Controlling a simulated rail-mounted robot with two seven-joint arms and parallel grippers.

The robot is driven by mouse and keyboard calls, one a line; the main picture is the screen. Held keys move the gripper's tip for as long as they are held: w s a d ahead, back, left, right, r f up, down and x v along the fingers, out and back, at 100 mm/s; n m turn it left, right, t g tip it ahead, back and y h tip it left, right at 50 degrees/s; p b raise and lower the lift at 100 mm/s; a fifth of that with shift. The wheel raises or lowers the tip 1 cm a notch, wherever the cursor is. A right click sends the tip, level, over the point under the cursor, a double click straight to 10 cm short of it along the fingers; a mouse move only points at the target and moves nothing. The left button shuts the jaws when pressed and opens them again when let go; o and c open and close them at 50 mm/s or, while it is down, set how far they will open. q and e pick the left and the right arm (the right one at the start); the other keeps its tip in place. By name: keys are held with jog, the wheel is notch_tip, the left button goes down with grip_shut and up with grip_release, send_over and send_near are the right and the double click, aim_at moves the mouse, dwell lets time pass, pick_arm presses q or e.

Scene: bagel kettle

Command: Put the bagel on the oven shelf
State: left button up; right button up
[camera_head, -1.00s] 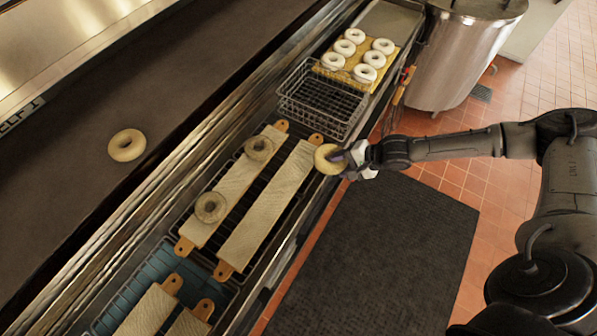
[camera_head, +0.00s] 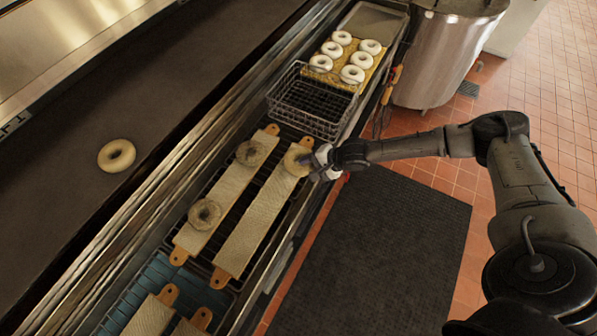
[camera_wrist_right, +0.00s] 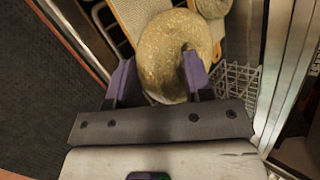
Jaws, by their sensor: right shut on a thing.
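My right gripper (camera_head: 316,160) is shut on a seeded bagel (camera_head: 297,160) at the top end of the right-hand long board (camera_head: 258,215). In the right wrist view the bagel (camera_wrist_right: 175,55) sits between the purple fingers, one of them through its hole. I cannot tell whether it touches the board. The dark oven shelf (camera_head: 60,205) lies at the left with one pale bagel (camera_head: 116,156) on it. Two more seeded bagels, an upper one (camera_head: 251,153) and a lower one (camera_head: 204,214), lie on the left-hand board (camera_head: 222,205). My left gripper is not in view.
A wire basket (camera_head: 312,103) stands just beyond the boards. A yellow tray (camera_head: 326,79) with several white bagels is behind it. A steel kettle (camera_head: 440,60) stands at the back right. A metal rail (camera_head: 165,170) separates the boards from the shelf, which has wide bare room.

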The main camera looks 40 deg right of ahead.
aim_at(299, 167)
jog(key=x, duration=0.4)
jog(key=shift+w+a+r, duration=0.1)
jog(key=shift+w+r, duration=0.2)
jog(key=shift+w, duration=0.1)
notch_tip(299, 167, down, 2)
jog(key=shift+f, duration=0.45)
jog(key=shift+f+p, duration=0.3)
jog(key=shift+f, duration=0.2)
jog(key=o, duration=1)
jog(key=shift+o, duration=1.1)
